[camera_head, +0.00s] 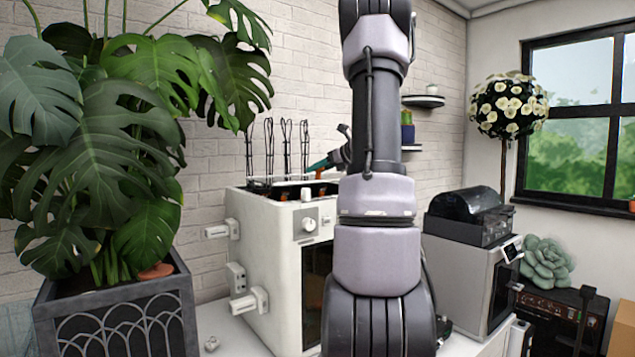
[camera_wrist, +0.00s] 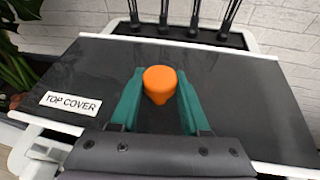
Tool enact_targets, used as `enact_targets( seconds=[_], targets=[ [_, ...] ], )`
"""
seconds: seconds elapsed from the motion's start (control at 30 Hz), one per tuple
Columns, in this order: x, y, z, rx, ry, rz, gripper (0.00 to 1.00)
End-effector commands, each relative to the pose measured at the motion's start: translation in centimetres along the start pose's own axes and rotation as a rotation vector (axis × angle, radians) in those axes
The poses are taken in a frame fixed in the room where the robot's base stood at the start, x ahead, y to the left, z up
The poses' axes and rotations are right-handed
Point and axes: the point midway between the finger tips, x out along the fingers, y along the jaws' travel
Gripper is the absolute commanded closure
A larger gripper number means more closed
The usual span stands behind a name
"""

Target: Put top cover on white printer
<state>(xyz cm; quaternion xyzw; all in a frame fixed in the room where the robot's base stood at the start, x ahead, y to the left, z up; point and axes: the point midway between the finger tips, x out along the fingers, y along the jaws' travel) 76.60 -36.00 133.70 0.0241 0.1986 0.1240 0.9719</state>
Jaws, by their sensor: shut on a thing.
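The white printer (camera_head: 278,275) stands left of my arm in the head view, with a dial on its front and its right part hidden by the arm. The top cover (camera_wrist: 245,95) is a dark flat panel with pale edges and a "TOP COVER" label (camera_wrist: 71,103). It has an orange knob (camera_wrist: 160,86). My gripper (camera_wrist: 160,74) is shut on this knob, one green finger on each side. The cover lies over the printer's top, whose white frame shows past its edges.
Several thin black rods (camera_head: 268,150) rise at the printer's back edge. A large potted plant (camera_head: 115,290) stands to the left. A grey machine with a dark lid (camera_head: 468,216) stands to the right. A brick wall (camera_head: 310,70) is behind.

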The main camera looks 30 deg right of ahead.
Motion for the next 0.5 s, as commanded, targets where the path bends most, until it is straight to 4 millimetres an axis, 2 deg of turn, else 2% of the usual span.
enact_targets(
  seconds=[0.23,0.47,0.5],
  targets=[
    [1.3,-0.3,-3.0,0.003,0.001,0.001,1.00],
    [1.4,-0.3,-3.3,0.001,-0.001,0.000,1.00],
    [1.4,-0.3,-3.4,0.001,0.001,0.000,0.46]
  ],
)
